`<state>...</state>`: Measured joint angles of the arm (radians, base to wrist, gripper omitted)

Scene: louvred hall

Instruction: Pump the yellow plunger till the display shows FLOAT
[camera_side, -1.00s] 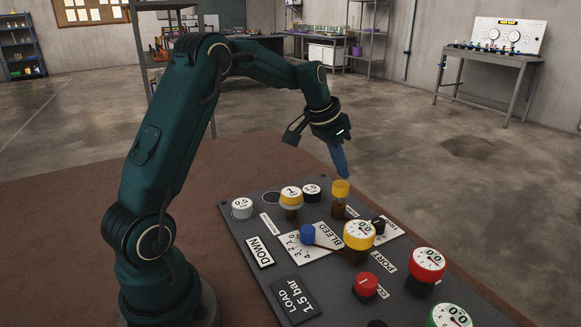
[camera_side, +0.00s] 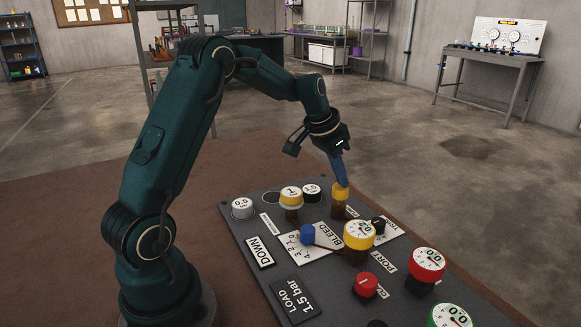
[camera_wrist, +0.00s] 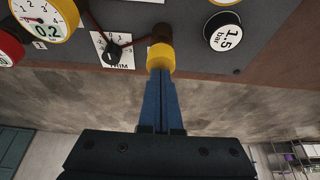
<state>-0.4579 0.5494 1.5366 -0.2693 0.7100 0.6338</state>
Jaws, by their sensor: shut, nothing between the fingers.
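The yellow plunger (camera_side: 340,192) stands on a brown cylinder at the far side of the grey panel (camera_side: 232,222). My gripper (camera_side: 343,184) points down with its blue fingers shut and empty, and the tips appear to touch the plunger's top. In the wrist view the shut fingers (camera_wrist: 161,74) meet the yellow cap (camera_wrist: 160,57). The display (camera_side: 260,251) is a white plate that reads DOWN. A second plate (camera_side: 296,299) reads LOAD 1.5 bar. The yellow-rimmed gauge (camera_side: 359,235) stands nearer the camera; in the wrist view (camera_wrist: 42,18) it reads about 0.2.
A blue knob (camera_side: 307,234) sits at the BLEED scale, and a black TRIM knob (camera_side: 378,224) is beside the plunger. Red knob (camera_side: 366,284), red gauge (camera_side: 428,262) and green gauge (camera_side: 450,316) are nearer. Weights (camera_side: 242,207) sit along the left edge.

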